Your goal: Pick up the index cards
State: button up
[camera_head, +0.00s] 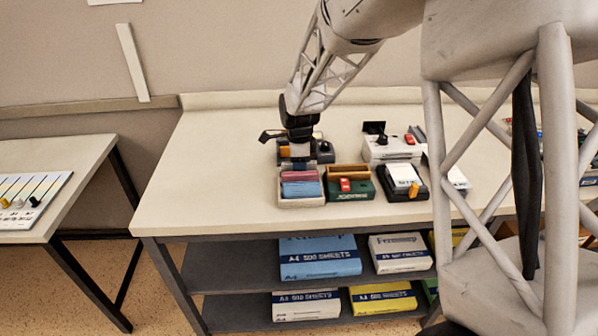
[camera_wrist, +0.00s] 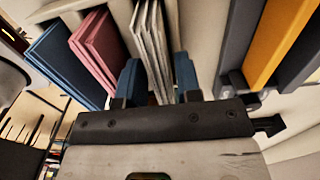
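A light box (camera_head: 301,203) on the table holds upright stacks of cards. A blue stack (camera_head: 300,189) stands at its front and a pink stack (camera_head: 300,176) behind it. The wrist view shows the blue stack (camera_wrist: 62,65), the pink stack (camera_wrist: 100,50) and a white stack (camera_wrist: 152,45) side by side. My gripper (camera_head: 300,164) points down at the back of the box. In the wrist view, its blue fingertips (camera_wrist: 158,78) are on either side of the white stack. The stack nearly fills the gap, and I cannot tell whether both fingers press on it. The fingertips' lower ends are hidden.
A green box (camera_head: 349,194) stands close to the card box's right, then a black tray (camera_head: 403,194) with white paper. A white device (camera_head: 388,152) stands behind them. A dark item with orange (camera_head: 325,152) sits behind my gripper. The table's left part (camera_head: 205,165) is clear.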

dwell(0.4)
grip_shut()
jog(key=shift+r, duration=0.1)
jog(key=shift+r, duration=4.9)
jog(key=shift+d, duration=0.1)
jog(key=s+d+r, duration=0.1)
jog(key=s+d, duration=0.1)
jog(key=d, duration=1.2)
jog(key=shift+s+r, duration=0.3)
jog(key=shift+s, duration=0.05)
